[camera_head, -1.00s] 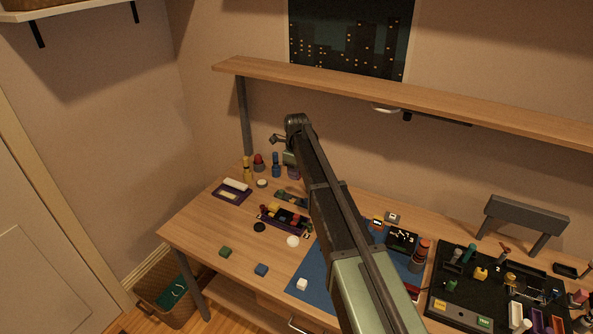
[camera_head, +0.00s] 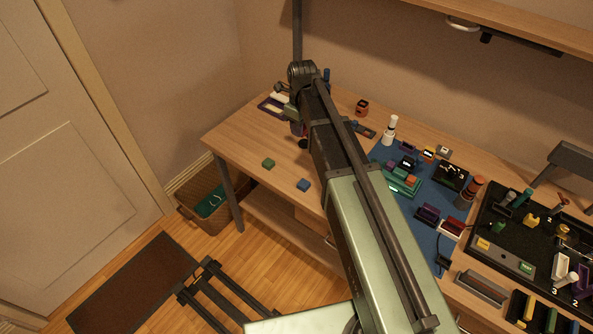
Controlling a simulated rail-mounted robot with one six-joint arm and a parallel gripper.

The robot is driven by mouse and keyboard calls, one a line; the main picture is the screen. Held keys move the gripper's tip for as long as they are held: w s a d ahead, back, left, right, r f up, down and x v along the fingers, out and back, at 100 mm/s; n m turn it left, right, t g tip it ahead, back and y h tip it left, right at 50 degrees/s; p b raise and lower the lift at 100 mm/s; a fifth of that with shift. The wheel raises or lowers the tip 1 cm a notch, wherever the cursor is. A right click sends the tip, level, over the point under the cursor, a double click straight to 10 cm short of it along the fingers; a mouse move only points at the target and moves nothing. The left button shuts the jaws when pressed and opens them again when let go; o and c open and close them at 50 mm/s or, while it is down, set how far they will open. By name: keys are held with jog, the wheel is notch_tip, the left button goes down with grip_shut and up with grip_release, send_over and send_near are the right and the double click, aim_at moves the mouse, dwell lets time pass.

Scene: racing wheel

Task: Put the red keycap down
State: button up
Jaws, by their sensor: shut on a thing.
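My gripper (camera_head: 291,110) is at the far end of my arm, over the back left part of the wooden table (camera_head: 240,140). It shows only in part. It is shut, and its fingertips and what they hold are hidden behind the arm or too small to make out. I take the held thing to be the red keycap, which I cannot see anywhere.
My arm hides the middle of the table. A blue mat (camera_head: 425,239) with small parts lies to the right, a black tray (camera_head: 485,210) beyond it. A white bottle (camera_head: 390,131) stands at the back. A wicker basket (camera_head: 187,209) is on the floor.

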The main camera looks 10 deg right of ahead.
aim_at(301, 174)
notch_tip(301, 174, down, 20)
jog(key=b, duration=1.9)
jog(key=shift+r, duration=0.2)
jog(key=shift+f, duration=0.1)
jog(key=o, duration=1)
jog(key=shift+c, duration=0.2)
notch_tip(301, 174, up, 13)
jog(key=p, duration=1.3)
jog(key=s+n, duration=2)
jog(key=n, duration=0.7)
jog(key=shift+s+d+f+n+b, duration=0.15)
jog(key=shift+s+f+n+b, duration=0.05)
jog(key=shift+f+n+b, duration=0.2)
